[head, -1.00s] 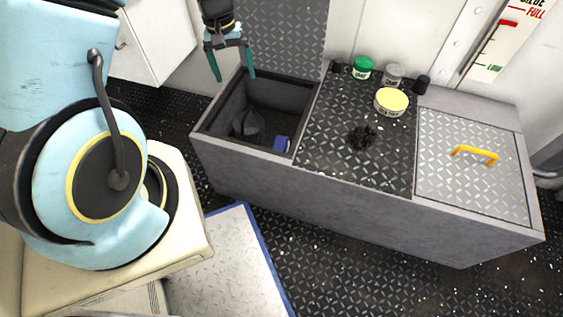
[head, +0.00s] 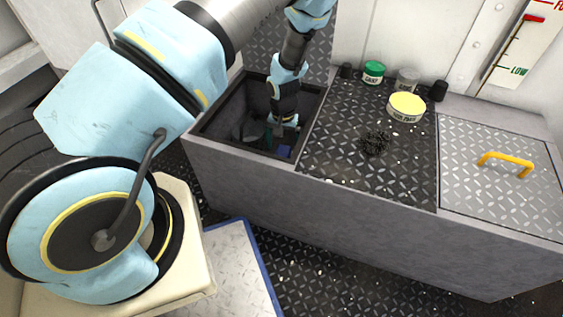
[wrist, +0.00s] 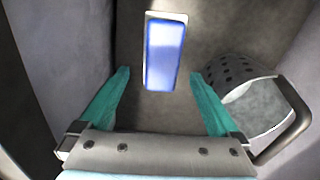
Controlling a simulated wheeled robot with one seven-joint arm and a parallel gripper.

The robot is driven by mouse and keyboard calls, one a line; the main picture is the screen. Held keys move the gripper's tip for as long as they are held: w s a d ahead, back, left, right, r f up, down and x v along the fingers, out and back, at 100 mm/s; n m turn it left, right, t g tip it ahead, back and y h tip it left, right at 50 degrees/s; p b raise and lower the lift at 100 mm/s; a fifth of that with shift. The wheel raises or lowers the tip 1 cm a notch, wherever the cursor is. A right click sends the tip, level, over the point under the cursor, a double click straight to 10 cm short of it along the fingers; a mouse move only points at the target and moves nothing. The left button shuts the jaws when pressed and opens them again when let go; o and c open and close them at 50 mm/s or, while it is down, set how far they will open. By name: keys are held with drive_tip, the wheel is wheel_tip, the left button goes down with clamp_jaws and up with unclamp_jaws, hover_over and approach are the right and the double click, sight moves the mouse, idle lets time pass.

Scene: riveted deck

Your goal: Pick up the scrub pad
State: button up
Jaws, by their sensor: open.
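A blue block with a pale end, which looks like the scrub pad (head: 285,150), lies on the floor of the open bin (head: 215,132). In the wrist view the pad (wrist: 165,55) shows ahead of my gripper, its near end between the two teal fingers. My gripper (head: 283,130) reaches down into the bin, just behind the pad in the head view. In the wrist view my gripper (wrist: 160,74) is open with a gap on either side of the pad. I cannot tell how far above the pad the fingertips are.
A grey perforated scoop or cup with a handle (wrist: 245,98) lies close to the right finger. Bin walls stand close around. On the deck right of the bin are a black wiry tangle (head: 374,143), a yellow-topped tin (head: 406,107) and a green-lidded jar (head: 373,72).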

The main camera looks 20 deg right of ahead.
sight(282, 153)
drive_tip(key=f+b, duration=0.1)
drive_tip(key=f, duration=0.4)
drive_tip(key=shift+a+f+b, duration=0.15)
drive_tip(key=shift+a+b, duration=0.05)
drive_tip(key=shift+b, duration=0.15)
drive_tip(key=c, duration=1.2)
drive_tip(key=shift+c, duration=0.2)
wheel_tip(282, 153, up, 10)
drive_tip(key=p, duration=0.2)
drive_tip(key=shift+p, duration=0.4)
